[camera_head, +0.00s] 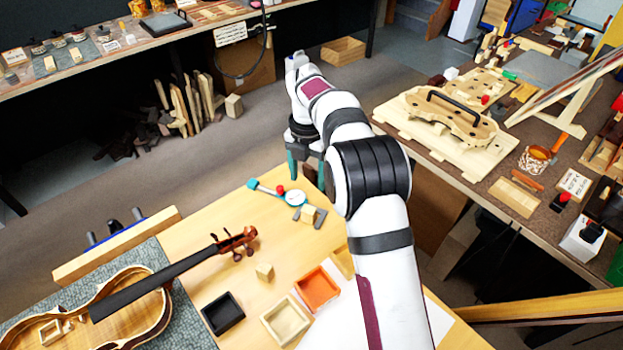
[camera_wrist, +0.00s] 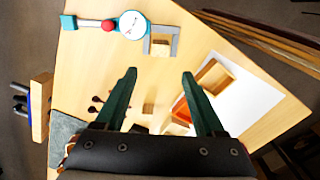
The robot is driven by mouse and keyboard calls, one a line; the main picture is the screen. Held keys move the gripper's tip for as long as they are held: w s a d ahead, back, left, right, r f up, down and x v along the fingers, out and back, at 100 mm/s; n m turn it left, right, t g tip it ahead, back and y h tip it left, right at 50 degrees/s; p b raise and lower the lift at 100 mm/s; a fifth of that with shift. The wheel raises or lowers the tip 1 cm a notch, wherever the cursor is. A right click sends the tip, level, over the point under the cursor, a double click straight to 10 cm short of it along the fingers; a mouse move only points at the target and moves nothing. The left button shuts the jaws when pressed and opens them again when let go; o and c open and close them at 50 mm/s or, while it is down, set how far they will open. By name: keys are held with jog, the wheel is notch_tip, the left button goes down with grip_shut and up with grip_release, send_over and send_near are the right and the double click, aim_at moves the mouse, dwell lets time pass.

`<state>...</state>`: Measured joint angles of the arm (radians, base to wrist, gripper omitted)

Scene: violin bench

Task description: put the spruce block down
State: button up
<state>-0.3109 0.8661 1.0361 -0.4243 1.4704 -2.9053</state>
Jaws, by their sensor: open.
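A small pale wooden block (camera_head: 309,214) sits in the metal frame of a dial gauge (camera_head: 293,197) on the bench; this block also shows in the wrist view (camera_wrist: 160,48). A second small pale block (camera_head: 264,271) stands on the bare bench nearer the violin, and it shows between my fingers in the wrist view (camera_wrist: 148,108). I cannot tell by looks which is the spruce one. My gripper (camera_head: 306,176) is open and empty, raised above the far part of the bench; in the wrist view its green fingers (camera_wrist: 158,73) are spread apart.
A black tray (camera_head: 222,313), a pale wooden tray (camera_head: 285,320) and an orange tray (camera_head: 316,289) stand near the front. A violin (camera_head: 110,310) lies on a grey mat at left.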

jog(key=s+d+r+m, duration=0.8)
jog(key=s+r+m, duration=0.2)
jog(key=s+m, duration=0.3)
jog(key=s+d+f+m+y, duration=0.1)
jog(key=s+d+m, duration=0.1)
jog(key=s+m, duration=1)
jog(key=s+d+f+m, duration=0.1)
jog(key=s+d+m, duration=0.1)
jog(key=s+m, duration=1)
jog(key=shift+d+f+m+y, duration=0.3)
jog(key=shift+y, duration=0.1)
